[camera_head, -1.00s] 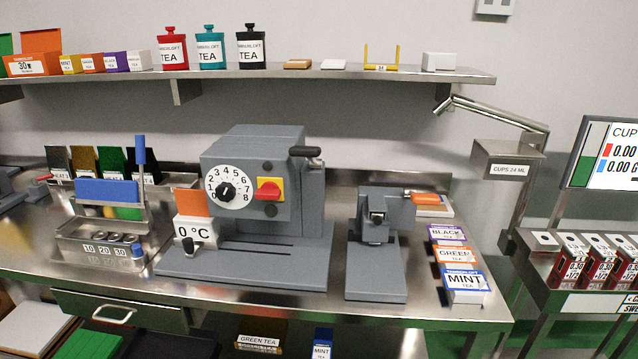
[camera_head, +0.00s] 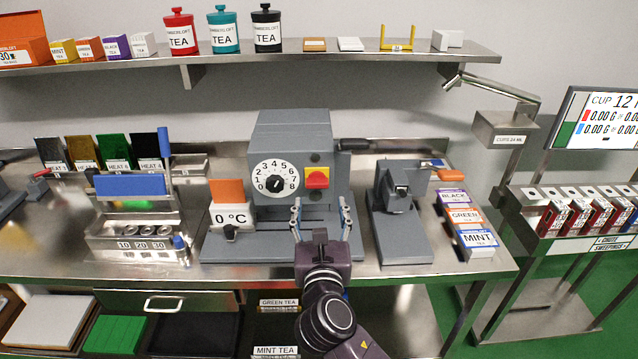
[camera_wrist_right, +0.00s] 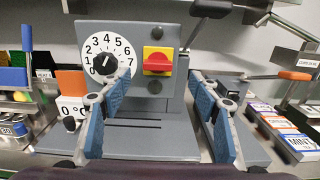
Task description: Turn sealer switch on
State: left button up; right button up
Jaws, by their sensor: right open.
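The sealer (camera_head: 290,125) is a grey machine on the steel bench, with a white numbered dial (camera_head: 274,183) and a 0 °C readout (camera_head: 231,218). Its switch (camera_head: 317,178) is a red handle on a yellow plate, lying horizontal, right of the dial. The switch also shows in the right wrist view (camera_wrist_right: 157,63). My right gripper (camera_head: 321,208) is open and empty, in front of the sealer and a little below the switch. In the right wrist view its blue-padded fingers (camera_wrist_right: 155,88) are spread apart, with the switch above and between them. My left gripper is not in view.
A smaller grey device (camera_head: 402,215) with an orange handle stands right of the sealer, near the tea boxes (camera_head: 476,240). A steel stand with a blue block (camera_head: 130,185) is on the left. A shelf (camera_head: 350,52) with tea tins runs above.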

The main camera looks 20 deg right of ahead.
aim_at(317, 186)
jog(key=p+x, duration=0.1)
jog(key=x, duration=0.5)
jog(key=shift+w+a+f, duration=0.1)
jog(key=shift+w+a, duration=0.05)
jog(key=shift+w, duration=0.5)
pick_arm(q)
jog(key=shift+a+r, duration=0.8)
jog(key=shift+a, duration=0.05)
pick_arm(e)
jog(key=shift+f, duration=0.1)
jog(key=c, duration=1.2)
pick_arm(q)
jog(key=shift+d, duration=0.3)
pick_arm(e)
jog(key=shift+o, duration=0.2)
